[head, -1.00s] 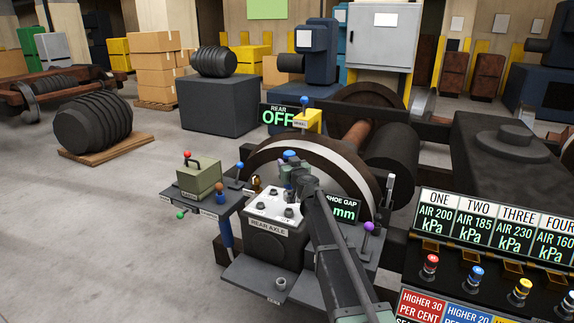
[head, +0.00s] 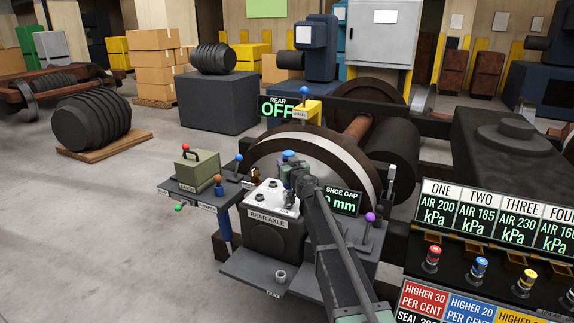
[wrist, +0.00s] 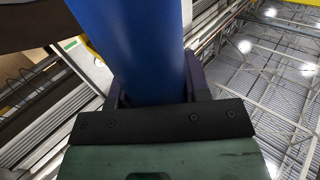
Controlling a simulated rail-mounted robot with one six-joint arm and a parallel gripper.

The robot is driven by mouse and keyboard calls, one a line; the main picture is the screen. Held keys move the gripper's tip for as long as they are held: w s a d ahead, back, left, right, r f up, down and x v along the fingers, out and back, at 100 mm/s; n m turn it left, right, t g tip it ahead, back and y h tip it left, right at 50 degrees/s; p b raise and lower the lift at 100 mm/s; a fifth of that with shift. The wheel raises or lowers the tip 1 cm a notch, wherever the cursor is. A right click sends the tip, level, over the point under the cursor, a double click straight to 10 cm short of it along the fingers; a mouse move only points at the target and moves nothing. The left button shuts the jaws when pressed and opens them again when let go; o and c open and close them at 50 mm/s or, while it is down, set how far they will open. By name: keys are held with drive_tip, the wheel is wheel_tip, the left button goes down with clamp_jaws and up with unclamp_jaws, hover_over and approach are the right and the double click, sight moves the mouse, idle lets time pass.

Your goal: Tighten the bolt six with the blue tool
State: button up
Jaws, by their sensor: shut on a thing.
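My gripper (head: 291,175) is shut on the blue tool (head: 288,155), whose blue top shows above the jaws. In the wrist view the tool is a thick blue cylinder (wrist: 125,45) between the jaws. The gripper is over the right part of the pale top of the box labelled REAR AXLE (head: 272,237). Several bolts stand on that top, with one bolt (head: 272,184) at its back. I cannot read bolt numbers, so I cannot tell which is six. The tool's lower end is partly hidden, and I cannot tell whether it touches a bolt.
A side shelf (head: 207,195) holds a green block (head: 197,170) and levers with coloured knobs. A large wheel (head: 330,150) stands close behind the box. A pressure panel (head: 480,235) fills the lower right. Floor at left is open.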

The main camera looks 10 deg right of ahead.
sight(287, 153)
drive_tip(key=shift+f+b, duration=0.65)
idle(0.5)
drive_tip(key=shift+f, duration=0.25)
drive_tip(key=shift+f+b, duration=0.8)
drive_tip(key=shift+b, duration=0.25)
idle(0.9)
drive_tip(key=shift+r, duration=0.1)
idle(0.7)
wheel_tip(287, 153, up, 7)
drive_tip(key=p, duration=0.7)
drive_tip(key=shift+d, duration=0.1)
